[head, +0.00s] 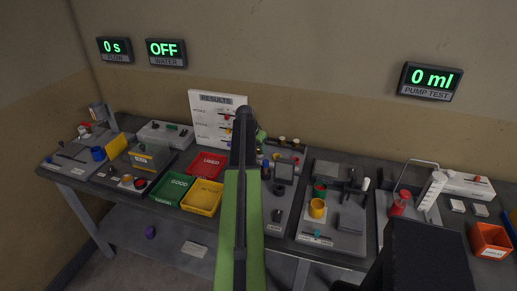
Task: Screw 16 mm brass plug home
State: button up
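I cannot single out the 16 mm brass plug at this size. Small pale, brass-like round tops (282,138) show on a rack at the back of the middle station, right of my arm. A grey station board (279,218) below them carries small dark fittings. My arm, green then dark grey, rises through the middle of the head view and hides part of the bench. I cannot make out my gripper's fingers; they seem hidden behind the arm.
Red (207,165), green (173,188) and yellow (202,196) trays lie left of my arm. A grey board (340,240) with a yellow cup (317,208) lies right. An orange bin (490,241) stands far right. A purple object (150,232) lies on the lower shelf.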

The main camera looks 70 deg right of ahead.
grip_shut()
jog(key=m, duration=0.1)
jog(key=m+g, duration=0.1)
jog(key=shift+w+d+m, duration=0.15)
jog(key=shift+w+m, duration=0.05)
jog(key=shift+m, duration=0.1)
jog(key=shift+m+g+y, duration=0.3)
jog(key=shift+m+g, duration=0.1)
jog(key=shift+m, duration=0.6)
